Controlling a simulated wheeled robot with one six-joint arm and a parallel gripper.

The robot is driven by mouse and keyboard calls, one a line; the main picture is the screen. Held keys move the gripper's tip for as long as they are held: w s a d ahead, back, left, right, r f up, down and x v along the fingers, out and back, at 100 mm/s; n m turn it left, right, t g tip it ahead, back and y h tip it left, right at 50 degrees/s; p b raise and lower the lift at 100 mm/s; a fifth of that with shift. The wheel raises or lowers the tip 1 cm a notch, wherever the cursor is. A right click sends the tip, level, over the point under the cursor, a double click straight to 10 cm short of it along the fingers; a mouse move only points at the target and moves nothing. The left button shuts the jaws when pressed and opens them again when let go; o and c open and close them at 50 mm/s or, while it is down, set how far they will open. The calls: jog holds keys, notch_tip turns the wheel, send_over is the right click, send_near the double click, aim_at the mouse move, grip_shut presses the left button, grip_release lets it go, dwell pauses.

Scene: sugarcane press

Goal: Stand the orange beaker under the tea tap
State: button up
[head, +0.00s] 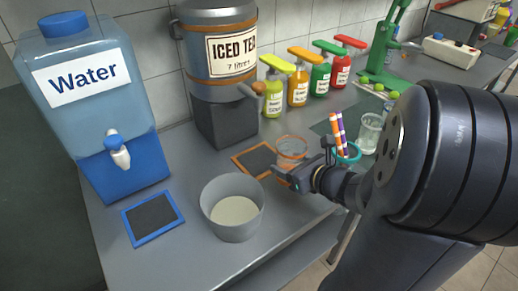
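The orange beaker (291,147) is a clear cup with an orange rim. It stands upright on the grey counter just right of the orange-edged dark mat (240,162). The tea tap (251,90) sticks out from the front of the metal iced tea urn (214,52), above and left of the beaker. My gripper (284,174) is low at the near side of the beaker and partly covers its lower part. Whether the fingers touch or grip the beaker cannot be told.
A grey pail (232,220) stands in front of the mat. The water dispenser (130,165) and a blue-edged mat (135,221) are at left. Several syrup bottles (298,88) line the wall. A teal-rimmed cup with straws (345,153) and a glass (368,133) stand right of my gripper.

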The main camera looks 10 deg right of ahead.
jog(key=w+a, duration=0.1)
jog(key=w, duration=0.2)
jog(key=w+a, duration=0.2)
jog(key=w, duration=0.2)
jog(key=w+a, duration=0.1)
jog(key=w, duration=0.3)
jog(key=shift+w+a, duration=0.2)
jog(key=shift+a, duration=0.2)
jog(key=shift+w+a+f+b, duration=0.1)
jog(key=shift+w+f+b, duration=0.1)
jog(key=shift+f, duration=0.7)
jog(key=shift+w+f+b, duration=0.1)
jog(key=shift+f+b, duration=0.05)
jog(key=shift+f, duration=0.7)
jog(key=shift+f+b, duration=0.3)
jog(key=o, duration=1.2)
jog(key=shift+r, duration=0.1)
jog(key=shift+c, duration=0.2)
jog(key=shift+s+r+p, duration=0.1)
jog(key=shift+r+p, duration=0.25)
jog(key=shift+p, duration=0.1)
jog(key=p+v, duration=0.1)
jog(key=v, duration=1)
jog(key=shift+s+d, duration=0.25)
jog(key=shift+s, duration=0.1)
